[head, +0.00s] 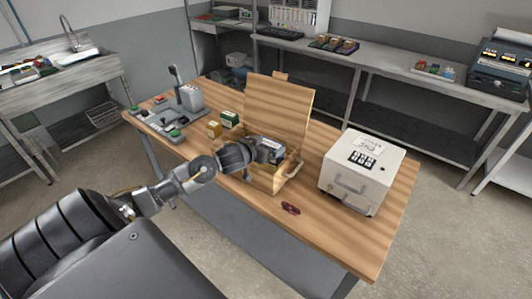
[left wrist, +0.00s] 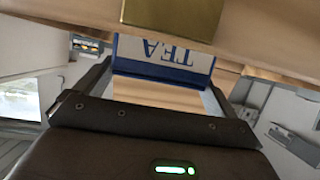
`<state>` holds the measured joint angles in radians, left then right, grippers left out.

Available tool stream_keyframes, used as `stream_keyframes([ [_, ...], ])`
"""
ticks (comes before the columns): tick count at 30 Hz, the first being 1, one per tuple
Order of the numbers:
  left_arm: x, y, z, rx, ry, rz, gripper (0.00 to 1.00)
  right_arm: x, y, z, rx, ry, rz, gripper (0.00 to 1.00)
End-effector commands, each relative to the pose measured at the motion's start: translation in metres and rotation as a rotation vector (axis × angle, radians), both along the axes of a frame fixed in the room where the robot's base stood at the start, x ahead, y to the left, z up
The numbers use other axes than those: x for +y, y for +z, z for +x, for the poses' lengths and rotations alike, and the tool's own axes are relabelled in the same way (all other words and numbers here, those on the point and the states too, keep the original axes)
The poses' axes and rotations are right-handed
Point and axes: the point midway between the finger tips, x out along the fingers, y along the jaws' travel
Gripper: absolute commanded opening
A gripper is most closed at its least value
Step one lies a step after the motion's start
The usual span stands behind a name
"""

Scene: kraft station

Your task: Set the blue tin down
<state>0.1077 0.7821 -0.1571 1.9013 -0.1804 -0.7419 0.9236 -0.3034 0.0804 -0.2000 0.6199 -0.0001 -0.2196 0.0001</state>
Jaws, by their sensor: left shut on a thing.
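My left gripper (head: 268,150) is shut on the blue tin (head: 274,148). In the left wrist view the tin (left wrist: 165,55) shows a white face with blue edges and the letters TEA, between the fingers of the gripper (left wrist: 160,82). In the head view the gripper and tin are at the opening of a wooden box (head: 262,182) with its lid (head: 279,105) raised. The gripper hides part of the box, and I cannot tell whether the tin touches the box floor. My right gripper is not in view.
A yellow tin (head: 214,129) and a green tin (head: 230,119) stand left of the box. A white keypad safe (head: 345,180) stands right. A small dark red object (head: 291,208) lies in front. A grey device (head: 188,97) is at the far left. Bare table (head: 350,235) lies front right.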

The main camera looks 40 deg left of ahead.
Motion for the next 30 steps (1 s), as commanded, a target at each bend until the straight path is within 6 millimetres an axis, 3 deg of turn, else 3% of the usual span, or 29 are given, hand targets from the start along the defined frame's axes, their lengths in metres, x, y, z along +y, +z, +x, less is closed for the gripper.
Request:
stream_keyframes([
  [9, 0.001, -0.034, 0.004, 0.0, 0.002, 0.001, 0.66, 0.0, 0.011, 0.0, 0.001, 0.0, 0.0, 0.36],
  [20, 0.001, -0.038, 0.004, -0.001, 0.002, 0.0, 0.66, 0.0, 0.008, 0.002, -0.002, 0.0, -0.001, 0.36],
  [21, 0.001, -0.039, 0.003, 0.001, 0.002, 0.001, 0.98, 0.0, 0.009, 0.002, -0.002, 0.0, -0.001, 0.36],
  [30, 0.001, -0.034, 0.003, 0.0, 0.0, 0.002, 1.0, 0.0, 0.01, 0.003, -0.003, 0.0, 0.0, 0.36],
])
